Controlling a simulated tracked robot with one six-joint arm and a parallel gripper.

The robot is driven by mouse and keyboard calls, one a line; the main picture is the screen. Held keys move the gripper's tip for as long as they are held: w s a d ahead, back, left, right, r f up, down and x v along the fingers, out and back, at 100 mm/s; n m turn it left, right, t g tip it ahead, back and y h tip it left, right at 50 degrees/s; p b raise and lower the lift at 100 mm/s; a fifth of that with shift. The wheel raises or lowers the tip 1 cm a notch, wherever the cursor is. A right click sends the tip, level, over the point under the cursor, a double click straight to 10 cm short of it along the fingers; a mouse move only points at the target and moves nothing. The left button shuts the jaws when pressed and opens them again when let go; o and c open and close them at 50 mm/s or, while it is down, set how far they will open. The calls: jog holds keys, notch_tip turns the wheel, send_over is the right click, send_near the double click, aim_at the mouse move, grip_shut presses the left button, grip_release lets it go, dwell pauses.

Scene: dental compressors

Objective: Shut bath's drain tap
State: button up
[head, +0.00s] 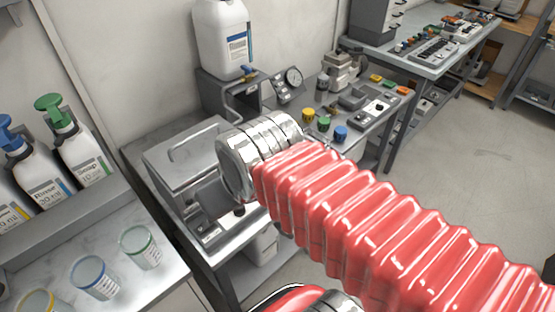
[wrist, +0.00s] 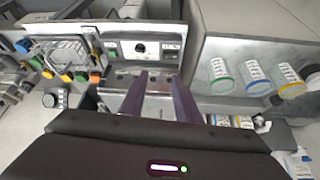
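The bath is a steel box with a handled lid (head: 185,145), left of centre in the head view. Its front panel with a dark knob (wrist: 140,48) shows at the top middle of the wrist view. I cannot make out the bath's drain tap for certain; a small dark knob (head: 240,210) sits low at the bath's front, beside my arm. In the wrist view my gripper (wrist: 158,76) has its two dark purple fingers apart, with bare steel showing between them, in front of and below the panel. I see nothing held. In the head view my red arm hides the gripper.
A white canister (head: 221,40) with a small tap stands behind the bath. Coloured-lid jars (head: 324,123) stand to its right. Cups (head: 140,247) and pump bottles (head: 75,140) are at the left. A white container (head: 263,243) stands below the bench. Open floor lies right.

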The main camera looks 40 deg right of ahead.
jog(key=shift+d, duration=0.15)
jog(key=w+d+r+g, duration=0.2)
jog(key=w+d+g, duration=0.1)
jog(key=w+d, duration=0.7)
jog(key=w+d+f+g, duration=0.1)
jog(key=w+d+f, duration=0.2)
jog(key=d, duration=0.3)
jog(key=w+d+f+n+g, duration=0.1)
jog(key=w+d+f, duration=0.3)
jog(key=w+d, duration=0.2)
jog(key=shift+d+g, duration=0.3)
jog(key=shift+d, duration=0.5)
notch_tip(320, 180, down, 14)
jog(key=shift+r, duration=0.15)
jog(key=shift+c, duration=0.6)
grip_shut()
